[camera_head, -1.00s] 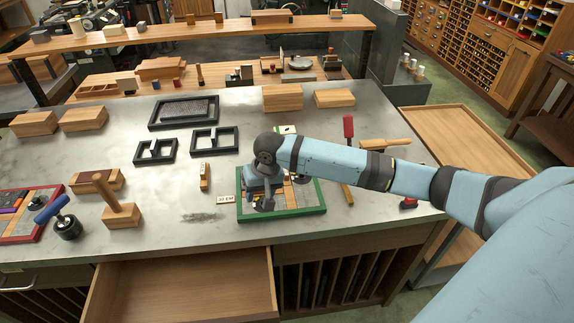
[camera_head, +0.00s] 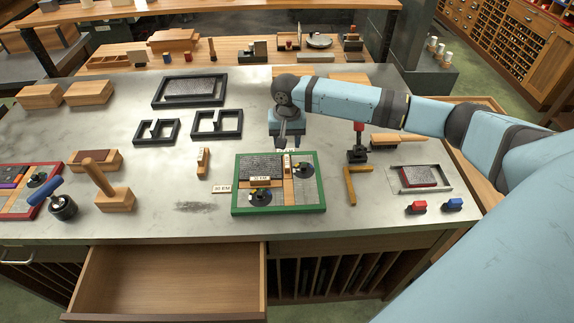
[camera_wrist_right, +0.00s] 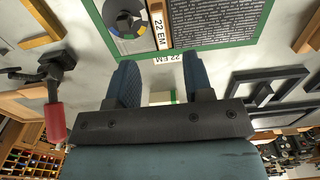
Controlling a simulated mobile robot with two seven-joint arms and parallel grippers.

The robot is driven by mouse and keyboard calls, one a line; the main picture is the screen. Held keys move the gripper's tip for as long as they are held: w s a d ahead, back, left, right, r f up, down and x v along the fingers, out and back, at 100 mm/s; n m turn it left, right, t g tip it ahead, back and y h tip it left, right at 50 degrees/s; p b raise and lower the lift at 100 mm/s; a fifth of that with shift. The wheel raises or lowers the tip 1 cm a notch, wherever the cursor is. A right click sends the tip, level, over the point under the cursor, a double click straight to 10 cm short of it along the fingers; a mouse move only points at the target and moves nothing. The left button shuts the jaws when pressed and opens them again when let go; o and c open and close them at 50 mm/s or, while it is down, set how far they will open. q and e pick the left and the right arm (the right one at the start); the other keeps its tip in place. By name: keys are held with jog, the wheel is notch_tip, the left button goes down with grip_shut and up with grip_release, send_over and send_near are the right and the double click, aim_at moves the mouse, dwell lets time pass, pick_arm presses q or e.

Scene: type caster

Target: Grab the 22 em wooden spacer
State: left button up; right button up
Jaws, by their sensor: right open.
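My right gripper (camera_head: 289,140) is at the back edge of the green-framed tray (camera_head: 236,197), pointing down. In the right wrist view the gripper (camera_wrist_right: 159,63) is open, with a finger on each side of a white "22 EM" label (camera_wrist_right: 167,58) just outside the green rim. A pale piece (camera_wrist_right: 160,97) shows between the fingers, partly hidden by the gripper body; I cannot tell whether it is the wooden spacer. My left gripper is not in view.
Beside the tray are a "30 EM" label (camera_head: 222,189), a wooden L-shaped piece (camera_head: 351,184) and a red-handled tool (camera_head: 358,143). Black frames (camera_head: 217,124) lie at the back left. An open drawer (camera_head: 170,275) juts out at the front.

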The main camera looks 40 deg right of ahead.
aim_at(287, 163)
notch_tip(287, 163, down, 3)
jog(key=shift+d+f, duration=0.1)
jog(key=shift+f, duration=0.1)
jog(key=shift+s+f+p, duration=0.1)
jog(key=shift+f+p, duration=0.55)
jog(key=shift+f, duration=2.05)
grip_shut()
